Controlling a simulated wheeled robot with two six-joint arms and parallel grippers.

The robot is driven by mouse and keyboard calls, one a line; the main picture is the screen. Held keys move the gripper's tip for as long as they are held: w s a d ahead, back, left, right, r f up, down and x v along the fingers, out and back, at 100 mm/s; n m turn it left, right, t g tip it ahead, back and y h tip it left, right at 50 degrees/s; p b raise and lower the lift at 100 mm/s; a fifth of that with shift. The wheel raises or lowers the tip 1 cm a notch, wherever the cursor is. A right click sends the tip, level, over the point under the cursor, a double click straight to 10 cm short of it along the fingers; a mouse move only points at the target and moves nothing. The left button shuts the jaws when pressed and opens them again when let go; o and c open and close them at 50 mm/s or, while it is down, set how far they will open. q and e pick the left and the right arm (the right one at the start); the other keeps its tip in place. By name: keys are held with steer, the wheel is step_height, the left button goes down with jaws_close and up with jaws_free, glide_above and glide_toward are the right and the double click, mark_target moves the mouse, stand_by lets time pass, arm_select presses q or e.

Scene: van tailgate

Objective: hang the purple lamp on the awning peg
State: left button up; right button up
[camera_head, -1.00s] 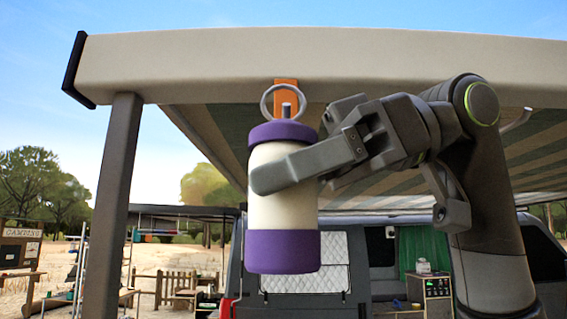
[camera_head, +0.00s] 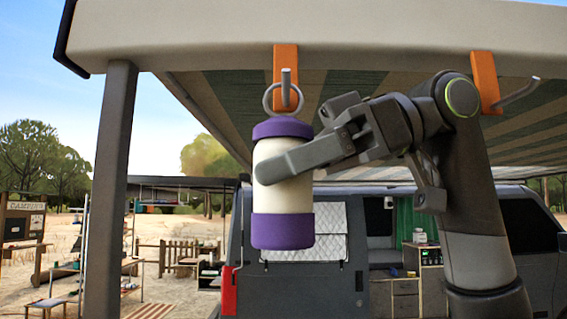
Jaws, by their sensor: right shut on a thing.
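The purple lamp (camera_head: 283,218) is a cream cylinder with purple top and bottom bands and a grey ring (camera_head: 268,98) on top. It hangs upright in my right gripper (camera_head: 290,163), which is shut around its body. The awning peg (camera_head: 286,88) is a grey rod on an orange plate (camera_head: 286,60) under the awning's front beam. In the picture the peg's tip lies within the ring's outline. I cannot tell whether the ring is around the peg or in front of it. My left gripper is not in view.
A second orange plate with a grey peg (camera_head: 517,93) is on the beam at the right, behind my right arm. The awning post (camera_head: 112,190) stands at the left. A grey van (camera_head: 380,255) is behind. Open air surrounds the lamp's lower left.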

stand_by(0.4)
steer(key=o, duration=1.3)
